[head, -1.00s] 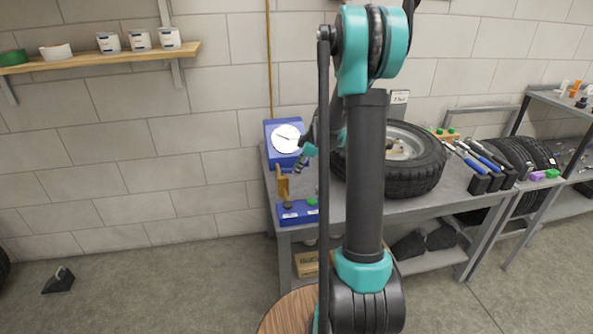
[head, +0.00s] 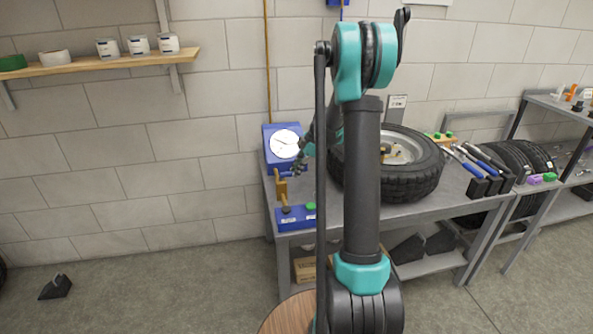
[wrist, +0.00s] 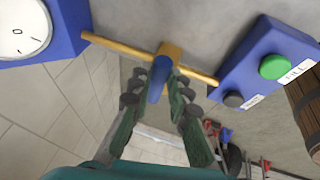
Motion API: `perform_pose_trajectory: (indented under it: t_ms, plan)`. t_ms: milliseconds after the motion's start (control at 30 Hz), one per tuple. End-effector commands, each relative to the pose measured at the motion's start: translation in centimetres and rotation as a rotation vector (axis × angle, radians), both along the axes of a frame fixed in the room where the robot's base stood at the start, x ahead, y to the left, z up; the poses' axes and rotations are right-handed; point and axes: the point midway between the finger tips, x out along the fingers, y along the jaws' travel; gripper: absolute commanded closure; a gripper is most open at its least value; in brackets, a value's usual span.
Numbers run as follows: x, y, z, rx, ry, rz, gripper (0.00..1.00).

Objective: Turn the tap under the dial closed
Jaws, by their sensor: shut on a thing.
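The tap (wrist: 171,52) is a brass body on a thin brass pipe (wrist: 120,45), with a blue handle (wrist: 157,82) that appears to stick out across the pipe. My gripper (wrist: 159,76) is shut on the blue handle, one dark finger on each side. The dial (wrist: 18,30) also shows at the wrist view's upper left. Its thin needle is hard to read.
A blue box (wrist: 258,72) with a green and a dark button sits at the pipe's other end. Tools lie farther right. The floor at left is mostly clear.

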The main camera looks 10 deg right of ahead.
Motion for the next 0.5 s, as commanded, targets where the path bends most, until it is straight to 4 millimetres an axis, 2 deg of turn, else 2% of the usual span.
perform_pose_trajectory:
  t_ms: [100, 133, 267, 500]
  plan:
    - [0.10, -0.01, 0.02, 0.000, -0.002, -0.001, 1.00]
    - [0.10, -0.01, 0.02, 0.000, -0.002, -0.001, 0.79]
    - [0.07, 0.00, 0.01, 0.000, -0.002, -0.001, 0.63]
    - [0.04, 0.01, 0.01, 0.000, -0.001, -0.001, 0.62]
